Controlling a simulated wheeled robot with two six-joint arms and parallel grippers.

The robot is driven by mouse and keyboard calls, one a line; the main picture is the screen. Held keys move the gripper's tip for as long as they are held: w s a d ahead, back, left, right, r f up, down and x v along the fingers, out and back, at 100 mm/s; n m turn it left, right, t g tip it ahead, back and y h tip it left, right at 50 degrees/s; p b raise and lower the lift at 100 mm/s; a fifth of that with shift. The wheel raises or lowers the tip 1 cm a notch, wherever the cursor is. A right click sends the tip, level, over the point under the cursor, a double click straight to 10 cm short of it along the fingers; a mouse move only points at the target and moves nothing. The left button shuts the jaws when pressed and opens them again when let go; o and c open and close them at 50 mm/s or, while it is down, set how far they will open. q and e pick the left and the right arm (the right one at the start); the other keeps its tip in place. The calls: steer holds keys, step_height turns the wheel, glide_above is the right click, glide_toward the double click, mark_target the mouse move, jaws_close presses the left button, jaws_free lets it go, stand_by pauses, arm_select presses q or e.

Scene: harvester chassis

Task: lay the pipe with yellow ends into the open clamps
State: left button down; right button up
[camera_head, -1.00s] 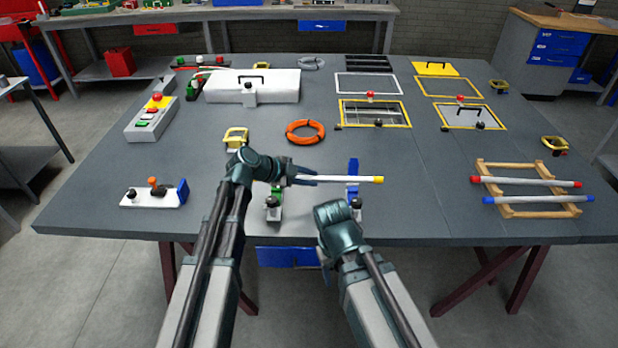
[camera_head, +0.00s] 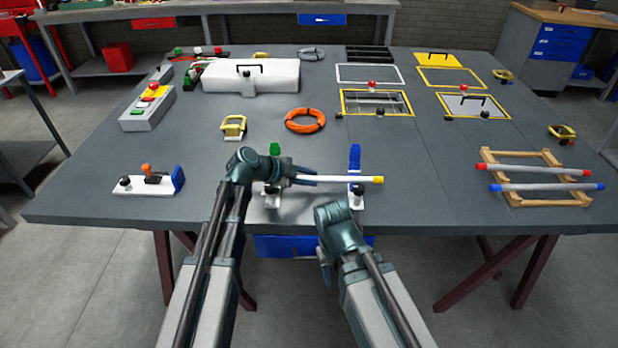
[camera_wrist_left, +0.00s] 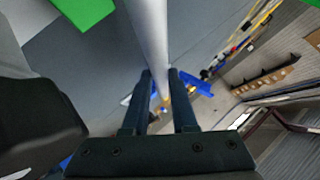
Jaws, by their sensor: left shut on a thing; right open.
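The white pipe (camera_head: 340,180) lies level across the picture, its yellow right end showing. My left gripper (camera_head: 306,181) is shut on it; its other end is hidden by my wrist. In the left wrist view the pipe (camera_wrist_left: 148,35) runs between the fingers (camera_wrist_left: 160,105). The green-lidded clamp (camera_head: 275,149) and the blue-lidded clamp (camera_head: 355,158) stand open, lids upright. The pipe crosses just in front of the blue-lidded clamp; I cannot tell whether it touches the clamps. My right gripper (camera_head: 325,272) is open and empty, in front of the table edge.
An orange ring (camera_head: 305,120) and a yellow-framed clasp (camera_head: 233,127) lie behind the clamps. A white fixture with a blue plate (camera_head: 148,184) stands left. A wooden rack (camera_head: 540,200) with a red-ended pipe (camera_head: 530,170) and a blue-ended pipe (camera_head: 545,187) is right. Table between is clear.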

arm_select(q)
steer(key=shift+f, duration=0.2)
steer(key=c, duration=0.6)
jaws_free()
steer(key=p+v, duration=0.7)
steer(key=v, duration=0.6)
steer(key=shift+d+r, duration=0.1)
steer(key=shift+d, duration=0.05)
steer(key=shift+s+a+r+p, duration=0.15)
steer(key=shift+a+p, duration=0.2)
steer(key=shift+a, duration=0.05)
